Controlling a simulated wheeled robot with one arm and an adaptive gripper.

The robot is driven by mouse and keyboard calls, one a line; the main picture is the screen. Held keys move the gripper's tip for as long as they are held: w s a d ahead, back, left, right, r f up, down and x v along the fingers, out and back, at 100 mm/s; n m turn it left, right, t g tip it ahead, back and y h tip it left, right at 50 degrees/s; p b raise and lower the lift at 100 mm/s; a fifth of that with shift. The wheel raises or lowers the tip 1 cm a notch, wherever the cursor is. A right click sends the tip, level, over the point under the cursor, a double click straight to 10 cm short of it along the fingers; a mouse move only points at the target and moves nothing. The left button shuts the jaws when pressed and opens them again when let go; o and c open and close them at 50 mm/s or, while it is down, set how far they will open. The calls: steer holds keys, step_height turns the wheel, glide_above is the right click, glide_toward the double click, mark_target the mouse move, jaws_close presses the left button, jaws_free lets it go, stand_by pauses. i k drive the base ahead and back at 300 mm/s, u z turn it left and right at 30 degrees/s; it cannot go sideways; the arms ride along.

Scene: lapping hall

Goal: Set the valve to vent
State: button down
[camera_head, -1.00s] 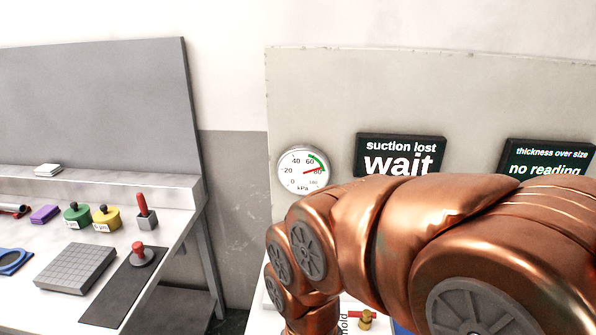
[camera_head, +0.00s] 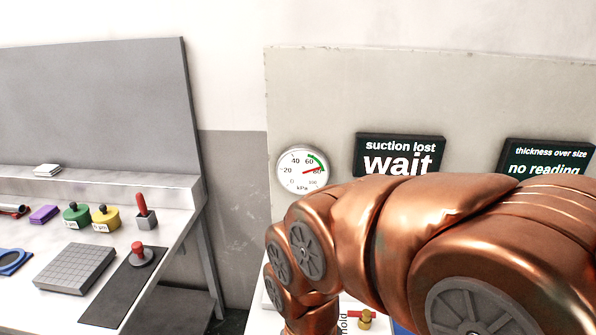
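A small brass valve piece (camera_head: 366,319) with a red part beside it shows at the bottom, just right of my copper arm. A label reading "hold" stands sideways to its left; any "vent" label is not visible. A round pressure gauge (camera_head: 303,170) in kPa hangs on the panel, its red needle pointing right, near 80. A sign (camera_head: 399,157) reads "suction lost wait". My gripper is out of view, below the frame or hidden by my arm, which covers much of the right bench.
Another sign (camera_head: 545,157) reads "thickness over size no reading". The left bench holds a gridded grey block (camera_head: 75,269), a dark mat (camera_head: 118,293) with a red-knobbed piece (camera_head: 142,254), green (camera_head: 76,215) and yellow (camera_head: 106,218) pots, and a red-handled tool (camera_head: 145,211). A gap separates the benches.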

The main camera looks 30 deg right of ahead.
mark_target(365, 315)
steer(key=z, duration=1.5)
